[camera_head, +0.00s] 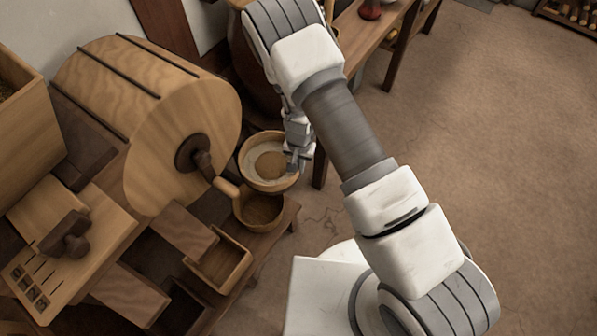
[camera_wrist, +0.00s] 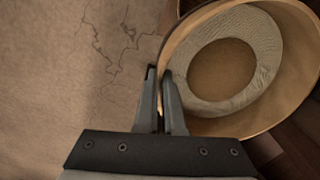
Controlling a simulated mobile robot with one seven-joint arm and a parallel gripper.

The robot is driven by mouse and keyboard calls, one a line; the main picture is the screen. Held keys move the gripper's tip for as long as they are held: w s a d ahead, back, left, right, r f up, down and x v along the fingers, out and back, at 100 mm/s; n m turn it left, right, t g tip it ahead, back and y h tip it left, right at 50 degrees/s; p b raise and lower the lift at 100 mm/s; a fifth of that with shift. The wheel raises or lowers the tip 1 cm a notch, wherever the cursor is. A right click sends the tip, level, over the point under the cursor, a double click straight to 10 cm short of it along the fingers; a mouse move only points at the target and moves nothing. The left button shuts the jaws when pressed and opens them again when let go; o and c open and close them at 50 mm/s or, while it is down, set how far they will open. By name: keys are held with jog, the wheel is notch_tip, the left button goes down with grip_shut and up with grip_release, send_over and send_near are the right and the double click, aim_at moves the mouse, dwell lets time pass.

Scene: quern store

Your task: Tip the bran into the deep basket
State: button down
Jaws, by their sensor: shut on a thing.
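My gripper (camera_head: 297,160) is shut on the rim of a round, shallow wooden sieve (camera_head: 246,158). In the wrist view the fingers (camera_wrist: 163,100) pinch the left side of the sieve's rim (camera_wrist: 187,38). Inside it is a pale ring around a brown, round middle, likely bran (camera_wrist: 222,70). The sieve looks roughly level. In the head view it is just behind a wooden bowl with brown contents (camera_head: 262,210); I cannot tell whether they touch. A dark, rounded vessel (camera_head: 250,75) stands partly hidden behind my arm; I cannot tell if it is the deep basket.
A big wooden drum (camera_head: 185,125) with a crank is left of the sieve. A small wooden box (camera_head: 222,262) sits at the bench's front. The floor (camera_head: 500,150) on the right is clear.

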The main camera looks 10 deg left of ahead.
aim_at(295, 177)
jog(key=shift+s+a+f, duration=0.1)
jog(key=shift+s+f, duration=0.05)
jog(key=shift+f, duration=0.45)
jog(key=shift+f+b, duration=2.55)
jog(key=shift+f, duration=0.8)
jog(key=shift+s+a+r+t, duration=0.1)
jog(key=shift+r+t, duration=0.35)
jog(key=shift+t, duration=0.05)
jog(key=shift+s+r+t+h+b, duration=0.15)
jog(key=shift+r+t+h+b, duration=0.45)
jog(key=shift+t+b, duration=0.45)
jog(key=shift+r, duration=0.35)
jog(key=shift+s+a+r+t+h, duration=0.2)
jog(key=shift+t+h, duration=0.1)
jog(key=shift+t, duration=0.25)
jog(key=shift+s+r+t+h, duration=0.3)
jog(key=shift+r+t, duration=0.2)
jog(key=shift+t, duration=0.3)
jog(key=shift+w, duration=0.1)
